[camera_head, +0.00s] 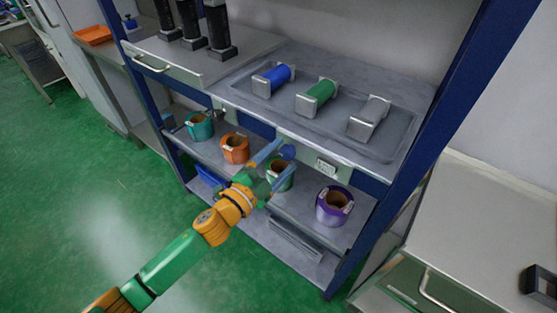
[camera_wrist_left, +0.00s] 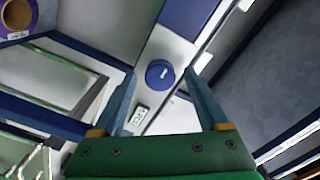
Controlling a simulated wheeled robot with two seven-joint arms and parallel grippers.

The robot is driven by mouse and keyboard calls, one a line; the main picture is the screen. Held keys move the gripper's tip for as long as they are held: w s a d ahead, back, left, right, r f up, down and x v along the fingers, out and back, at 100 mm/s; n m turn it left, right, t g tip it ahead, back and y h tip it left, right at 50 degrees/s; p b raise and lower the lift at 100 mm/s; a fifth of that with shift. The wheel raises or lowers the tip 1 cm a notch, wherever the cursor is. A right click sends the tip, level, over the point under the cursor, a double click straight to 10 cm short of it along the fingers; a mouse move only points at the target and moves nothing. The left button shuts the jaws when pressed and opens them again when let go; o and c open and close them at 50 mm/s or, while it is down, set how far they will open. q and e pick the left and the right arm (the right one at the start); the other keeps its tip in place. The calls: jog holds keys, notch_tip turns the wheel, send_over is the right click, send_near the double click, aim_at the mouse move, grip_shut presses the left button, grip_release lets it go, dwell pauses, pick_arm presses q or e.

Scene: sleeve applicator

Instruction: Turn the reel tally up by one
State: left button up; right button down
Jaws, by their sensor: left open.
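The reel tally shows as a small white plate with dark markings (camera_head: 326,168) on the front edge of the workbench, with a round blue knob (camera_head: 288,152) to its left. In the left wrist view the knob (camera_wrist_left: 160,72) bears a short white mark, and the plate (camera_wrist_left: 138,115) is beside it; its digits are too small to read. My left gripper (camera_head: 281,158) is open and empty, its fingers pointing at the knob. In the wrist view the knob appears between the two fingertips (camera_wrist_left: 160,80); I cannot tell how much gap remains. My right gripper is out of view.
Reels in teal (camera_head: 199,126), orange (camera_head: 235,147), green (camera_head: 280,175) and purple (camera_head: 334,206) stand on the shelf below. A tray (camera_head: 290,117) above holds blue, green and grey rollers. A blue post (camera_head: 416,157) stands at right. Green floor is open at left.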

pick_arm(q)
jog(key=v, duration=0.6)
jog(key=shift+s+b, duration=0.15)
jog(key=shift+b, duration=0.2)
jog(key=shift+a, duration=0.15)
